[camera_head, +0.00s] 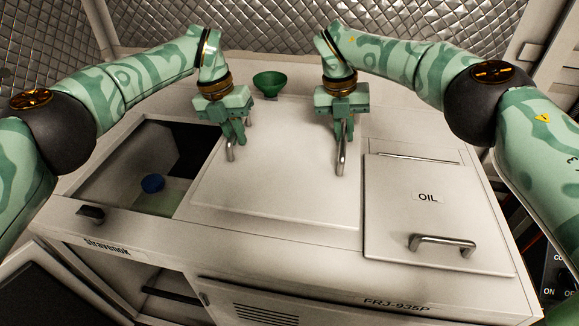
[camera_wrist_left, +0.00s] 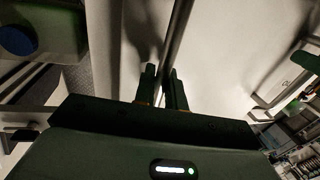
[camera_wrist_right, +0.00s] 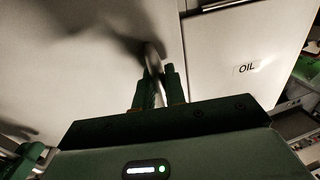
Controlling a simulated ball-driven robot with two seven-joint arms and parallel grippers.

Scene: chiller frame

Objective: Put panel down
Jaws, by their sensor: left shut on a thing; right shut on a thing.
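The panel (camera_head: 275,192) is a pale flat plate with two metal bar handles. It lies over the middle of the chiller top, to the right of an open bay; whether it rests fully on the top I cannot tell. My left gripper (camera_head: 233,143) is shut on the panel's left handle, which also shows in the left wrist view (camera_wrist_left: 178,40). My right gripper (camera_head: 344,135) is shut on the right handle, and the right wrist view shows that handle between the fingers (camera_wrist_right: 155,75).
A closed lid marked OIL (camera_head: 428,215) with a handle (camera_head: 442,243) lies to the right of the panel. A green bowl-like funnel (camera_head: 270,82) stands behind. A quilted wall (camera_head: 300,30) closes the back.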

